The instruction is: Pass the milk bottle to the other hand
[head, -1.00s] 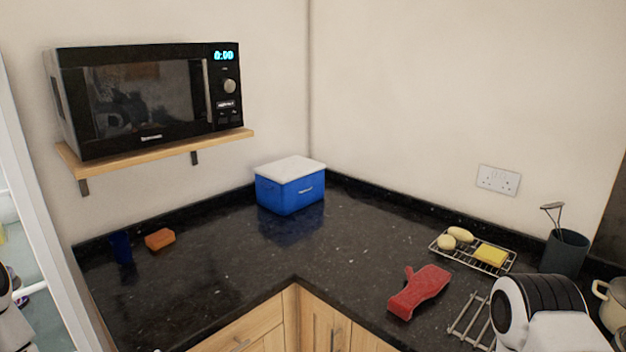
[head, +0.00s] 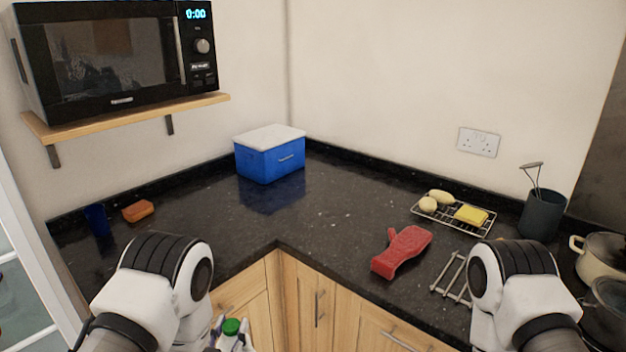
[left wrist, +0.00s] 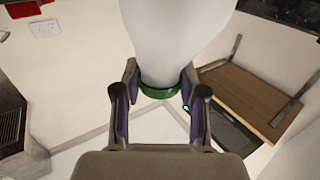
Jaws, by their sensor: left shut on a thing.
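The milk bottle is white with a green cap (head: 231,326). In the head view only its top shows, low at the bottom edge, and the rest is cut off by the frame. My left gripper (head: 232,340) is shut on the bottle near its cap. In the left wrist view the white bottle body (left wrist: 176,38) fills the upper middle, with a green ring at the end between the fingers of my left gripper (left wrist: 158,100). My right arm shows at the lower right of the head view, but its gripper is out of frame.
A dark worktop (head: 310,215) runs round the corner over wooden cupboards (head: 318,295). On it are a blue cool box (head: 270,160), an orange sponge (head: 139,211), a red oven mitt (head: 402,250), a wire rack (head: 425,219) and pots (head: 598,258). A microwave (head: 115,60) sits on a shelf.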

